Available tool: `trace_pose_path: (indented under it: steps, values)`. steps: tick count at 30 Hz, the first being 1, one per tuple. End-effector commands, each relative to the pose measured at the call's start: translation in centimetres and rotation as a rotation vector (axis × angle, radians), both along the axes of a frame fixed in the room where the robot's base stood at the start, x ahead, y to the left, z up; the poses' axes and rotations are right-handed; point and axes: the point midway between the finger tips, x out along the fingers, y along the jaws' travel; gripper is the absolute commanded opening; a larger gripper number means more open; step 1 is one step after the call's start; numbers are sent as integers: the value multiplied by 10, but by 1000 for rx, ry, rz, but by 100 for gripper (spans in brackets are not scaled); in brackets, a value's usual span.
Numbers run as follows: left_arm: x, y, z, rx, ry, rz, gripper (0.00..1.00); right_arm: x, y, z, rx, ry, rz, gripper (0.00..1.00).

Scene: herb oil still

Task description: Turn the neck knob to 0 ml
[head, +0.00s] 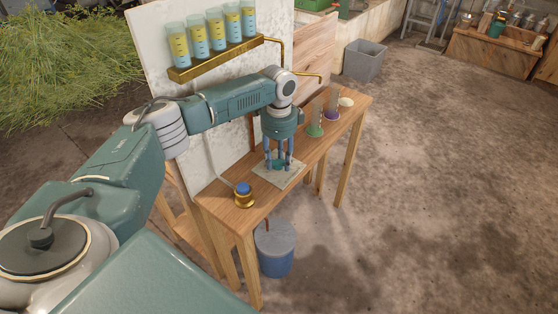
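My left gripper (279,162) points straight down over a pale square plate (291,178) on the wooden table. Its fingers stand apart around a small teal piece on that plate. I cannot tell whether they touch it. A blue-topped knob on a round brass base (244,194) sits nearer the table's front left end, apart from the gripper. No ml marking can be read on either piece, so I cannot tell which one is the neck knob or its setting. My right gripper is out of view.
Several cylinders with blue and yellow contents stand on a brass shelf (218,60) on a white panel. Green and purple based cylinders (316,122) and a small white dish (346,101) are farther along the table. A blue lidded bucket (275,250) stands below.

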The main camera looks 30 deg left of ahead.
Motion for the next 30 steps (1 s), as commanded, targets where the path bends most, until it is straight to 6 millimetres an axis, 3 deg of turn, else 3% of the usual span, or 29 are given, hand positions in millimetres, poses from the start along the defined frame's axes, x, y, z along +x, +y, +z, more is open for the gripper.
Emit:
trace_pose_path:
  steps: [2,7,17,30]
  values:
    - [0,0,0,0,0,0,35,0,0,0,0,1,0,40]
    - [0,0,0,0,0,0,1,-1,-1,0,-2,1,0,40]
    - [0,0,1,-1,2,24,0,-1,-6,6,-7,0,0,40]
    - [0,-2,4,-3,5,303,0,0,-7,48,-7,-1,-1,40]
